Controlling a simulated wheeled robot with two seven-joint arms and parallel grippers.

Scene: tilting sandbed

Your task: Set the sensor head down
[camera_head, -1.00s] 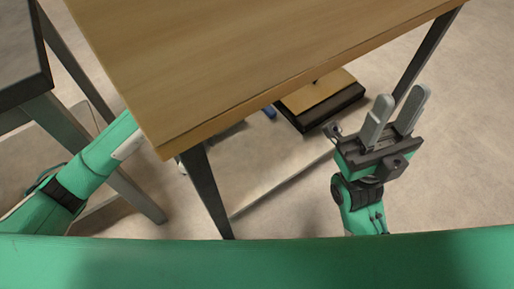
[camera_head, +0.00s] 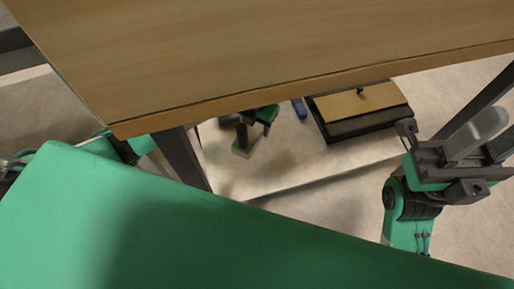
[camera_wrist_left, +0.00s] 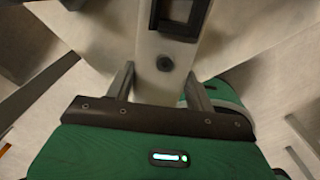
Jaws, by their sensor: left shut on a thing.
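My left gripper (camera_head: 244,138) reaches in under the wooden tabletop, above the pale lower shelf.
The wooden tabletop (camera_head: 250,45) overhangs the left gripper. On the lower shelf (camera_head: 300,180) lie a dark-rimmed box with a tan top and small knob (camera_head: 375,101) and a small blue thing (camera_head: 299,108). Dark table legs (camera_head: 183,160) stand beside the shelf. Bare shelf shows in front of the box.

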